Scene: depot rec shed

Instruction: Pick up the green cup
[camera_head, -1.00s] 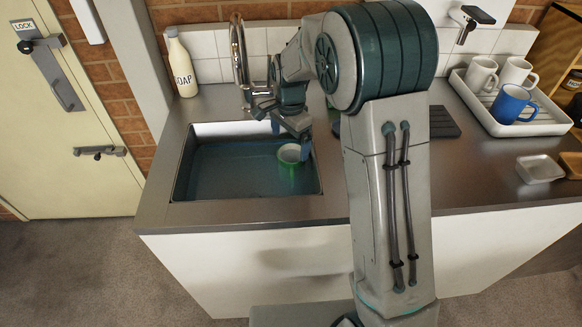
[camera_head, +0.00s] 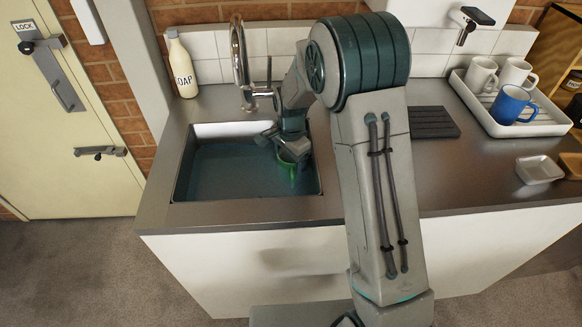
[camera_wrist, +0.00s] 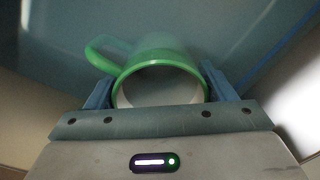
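The green cup (camera_wrist: 160,70) has a green rim and handle and a pale inside. In the head view the cup (camera_head: 288,167) is in the water at the right side of the sink (camera_head: 228,128), mostly hidden by my gripper (camera_head: 293,155). In the wrist view my gripper (camera_wrist: 160,88) has its two blue fingers spread, one on each side of the cup, with the rim between them. The handle points to the upper left, outside the left finger. Whether the fingers touch the cup is hard to tell.
A curved tap (camera_head: 238,55) rises behind the sink, close to my arm. A soap bottle (camera_head: 181,68) stands at the back left. A white tray (camera_head: 545,128) with white mugs and a blue mug (camera_head: 511,105) is at the right.

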